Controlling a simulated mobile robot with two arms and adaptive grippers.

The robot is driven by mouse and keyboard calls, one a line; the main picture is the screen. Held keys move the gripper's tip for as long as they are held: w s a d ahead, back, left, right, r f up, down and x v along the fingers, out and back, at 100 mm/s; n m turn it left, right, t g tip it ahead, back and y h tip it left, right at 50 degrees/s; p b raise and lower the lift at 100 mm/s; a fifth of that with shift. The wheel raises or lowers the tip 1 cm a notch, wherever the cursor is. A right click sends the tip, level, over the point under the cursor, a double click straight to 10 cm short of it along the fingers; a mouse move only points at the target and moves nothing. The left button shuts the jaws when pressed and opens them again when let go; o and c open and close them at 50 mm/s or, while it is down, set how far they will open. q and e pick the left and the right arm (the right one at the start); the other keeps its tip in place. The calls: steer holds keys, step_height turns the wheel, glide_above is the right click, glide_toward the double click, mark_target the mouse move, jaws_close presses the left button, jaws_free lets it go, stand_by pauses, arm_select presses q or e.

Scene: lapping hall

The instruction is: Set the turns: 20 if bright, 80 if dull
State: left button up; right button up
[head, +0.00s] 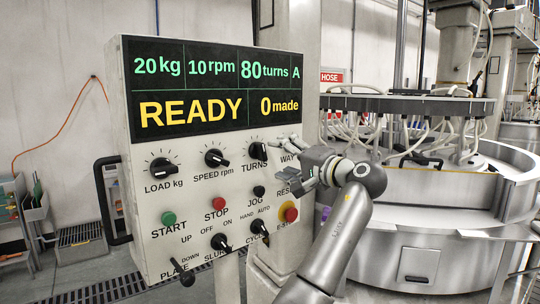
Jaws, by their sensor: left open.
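The control panel (145,205) faces me, and its display (215,88) reads 20 kg, 10 rpm, 80 turns, A, with READY and 0 made below. The black TURNS knob (257,151) is in the upper row, right of the speed knob (215,158) and the load knob (161,168). My left gripper (286,163) is open and empty, in front of the panel's right edge, just right of the TURNS knob. It partly covers the WAY and RESET labels. No part that I can tell as bright or dull shows. My right gripper is not in view.
A large round metal machine (410,235) with hoses stands at right.

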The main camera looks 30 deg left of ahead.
arm_select(q)
steer(key=v, duration=0.3)
steer(key=shift+s+d, duration=0.1)
steer(key=shift+d, duration=0.2)
steer(key=shift+f, duration=0.1)
